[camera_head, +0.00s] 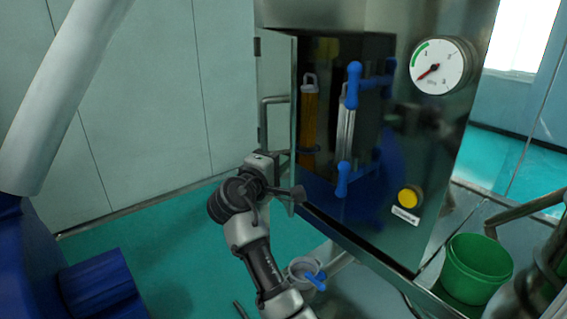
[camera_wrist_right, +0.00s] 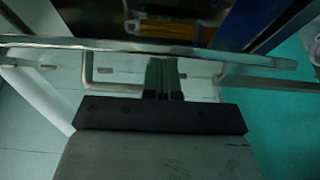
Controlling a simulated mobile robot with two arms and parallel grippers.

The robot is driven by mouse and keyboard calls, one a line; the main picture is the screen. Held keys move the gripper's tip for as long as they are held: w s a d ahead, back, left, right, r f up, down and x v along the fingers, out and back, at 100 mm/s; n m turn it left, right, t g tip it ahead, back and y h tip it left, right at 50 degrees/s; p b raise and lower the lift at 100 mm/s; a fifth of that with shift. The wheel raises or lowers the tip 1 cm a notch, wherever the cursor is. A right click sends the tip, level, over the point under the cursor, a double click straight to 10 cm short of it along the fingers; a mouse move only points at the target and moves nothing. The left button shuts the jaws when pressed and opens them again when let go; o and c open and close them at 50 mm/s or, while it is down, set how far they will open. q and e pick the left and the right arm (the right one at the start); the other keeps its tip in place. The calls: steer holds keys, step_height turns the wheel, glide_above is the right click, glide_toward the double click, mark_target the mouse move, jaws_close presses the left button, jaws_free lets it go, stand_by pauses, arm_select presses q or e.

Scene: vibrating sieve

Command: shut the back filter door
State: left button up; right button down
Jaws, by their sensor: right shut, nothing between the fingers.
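The filter door (camera_head: 294,130) stands open on the left of the steel cabinet and shows nearly edge-on in the head view. A bent metal handle (camera_head: 264,122) is on its left side. In the opening, a yellow filter (camera_head: 309,115) stands upright. My right gripper (camera_head: 298,193) is shut and empty at the door's lower part. In the right wrist view the dark fingers (camera_wrist_right: 162,78) point at the door's long metal edge (camera_wrist_right: 200,50), beside the handle (camera_wrist_right: 87,72). I cannot tell whether they touch. My left gripper is not in view.
A bar with blue ends (camera_head: 346,128) stands in front of the dark opening. The cabinet (camera_head: 440,130) carries a pressure gauge (camera_head: 441,66) and a yellow button (camera_head: 410,197). A green bucket (camera_head: 478,268) is at lower right.

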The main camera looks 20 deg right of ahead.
steer(key=d+n+t+y+p, duration=0.1)
steer(key=d+p, duration=0.3)
steer(key=d, duration=1)
steer(key=shift+w+d+t+y, duration=0.15)
steer(key=shift+d+t+y, duration=0.15)
steer(key=shift+d, duration=0.05)
